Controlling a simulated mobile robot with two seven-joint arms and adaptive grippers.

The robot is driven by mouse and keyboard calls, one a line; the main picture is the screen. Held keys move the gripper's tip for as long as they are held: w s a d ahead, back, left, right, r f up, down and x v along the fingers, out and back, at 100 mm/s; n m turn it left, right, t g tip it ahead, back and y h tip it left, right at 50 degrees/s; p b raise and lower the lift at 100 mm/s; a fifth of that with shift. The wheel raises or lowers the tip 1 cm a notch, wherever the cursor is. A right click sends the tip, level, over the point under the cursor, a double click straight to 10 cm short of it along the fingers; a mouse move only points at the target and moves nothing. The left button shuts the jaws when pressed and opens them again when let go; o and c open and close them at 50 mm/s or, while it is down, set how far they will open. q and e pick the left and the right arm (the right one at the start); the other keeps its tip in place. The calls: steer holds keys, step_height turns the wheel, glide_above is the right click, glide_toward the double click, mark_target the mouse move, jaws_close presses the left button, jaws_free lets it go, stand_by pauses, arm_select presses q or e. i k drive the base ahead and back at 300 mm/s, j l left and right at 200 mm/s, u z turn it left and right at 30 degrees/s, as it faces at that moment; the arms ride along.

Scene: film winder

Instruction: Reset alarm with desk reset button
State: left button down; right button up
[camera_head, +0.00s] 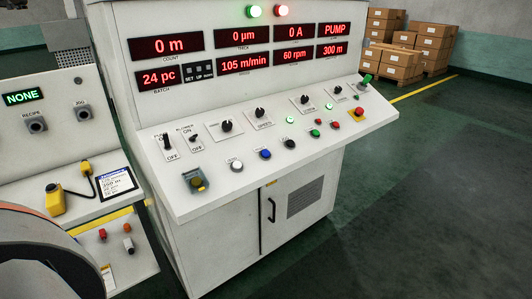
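The control desk (205,195) stands in the middle, with a sloped panel carrying a row of push buttons. From left to right I see a white button (236,165), a blue button (265,154), a black button (289,144), a green button (314,133) and a red button (335,125). Their small labels are unreadable, so I cannot tell which is the reset button. On top of the desk a green lamp (254,11) and a red lamp (281,10) are lit. Neither gripper shows.
Knobs and switches line the panel behind the buttons. A second console (60,146) with a yellow scanner (55,200) stands left. Boxes (395,62) are stacked far back. Floor right is clear.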

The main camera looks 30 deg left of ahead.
mark_target(265, 154)
steer(key=u, duration=0.9)
steer(key=i+l+u, duration=0.15)
steer(key=u, duration=0.15)
steer(key=i+l+u, duration=0.1)
steer(key=l+u, duration=0.55)
steer(key=i+l+u, duration=0.2)
steer(key=l, duration=0.25)
steer(key=l+u, duration=0.2)
steer(key=l, duration=1.9)
steer(key=u, duration=0.05)
